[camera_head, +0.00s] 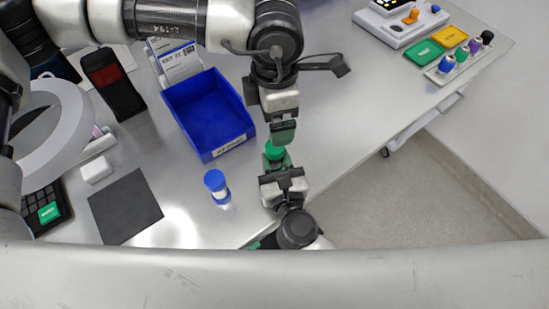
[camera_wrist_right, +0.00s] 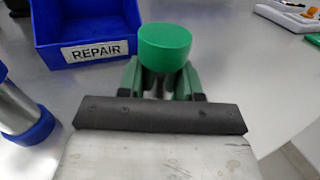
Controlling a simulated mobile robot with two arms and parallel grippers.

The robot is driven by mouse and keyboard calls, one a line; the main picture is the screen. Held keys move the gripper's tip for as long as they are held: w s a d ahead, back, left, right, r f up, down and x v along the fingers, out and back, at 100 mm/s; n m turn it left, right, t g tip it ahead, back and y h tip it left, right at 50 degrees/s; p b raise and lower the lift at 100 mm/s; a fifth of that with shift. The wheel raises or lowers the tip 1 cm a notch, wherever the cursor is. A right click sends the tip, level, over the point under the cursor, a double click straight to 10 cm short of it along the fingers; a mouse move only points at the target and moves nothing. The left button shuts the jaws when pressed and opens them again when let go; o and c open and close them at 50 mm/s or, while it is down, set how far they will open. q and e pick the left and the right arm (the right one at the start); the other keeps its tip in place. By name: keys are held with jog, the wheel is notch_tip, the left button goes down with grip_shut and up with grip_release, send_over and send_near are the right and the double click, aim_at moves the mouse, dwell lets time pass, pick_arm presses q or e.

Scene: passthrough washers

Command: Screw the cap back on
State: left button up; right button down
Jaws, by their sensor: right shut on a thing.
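A green cap (camera_head: 273,152) is at the fingertips of my right gripper (camera_head: 279,166), which comes up from the bottom of the head view. In the right wrist view the round green cap (camera_wrist_right: 165,46) stands level above the green fingers. These are shut on a narrow container under it, mostly hidden; I cannot tell how the cap sits on it. My left gripper (camera_head: 283,132) points down from above, its green fingertips just beyond the cap in the head view. I cannot tell whether they touch it or how far they are open. The left gripper does not show in the wrist view.
A blue-capped container (camera_head: 217,186) stands on the table left of my right gripper. Behind it is a blue bin (camera_head: 208,113), labelled REPAIR in the wrist view. A dark square mat (camera_head: 125,206) lies left. Coloured pads and knobs (camera_head: 466,52) are far right. The table's right edge is near.

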pick_arm(q)
notch_tip(320, 180, up, 10)
jog(key=shift+f, duration=0.2)
pick_arm(e)
jog(key=c, duration=0.7)
grip_release()
jog(key=b+v, duration=0.3)
jog(key=v, duration=0.7)
jog(key=shift+s+f+b, duration=0.15)
jog(key=shift+b, duration=0.15)
pick_arm(q)
notch_tip(320, 180, down, 4)
jog(key=shift+r, duration=0.15)
pick_arm(e)
jog(key=shift+s+d, duration=0.1)
jog(key=shift+s, duration=0.15)
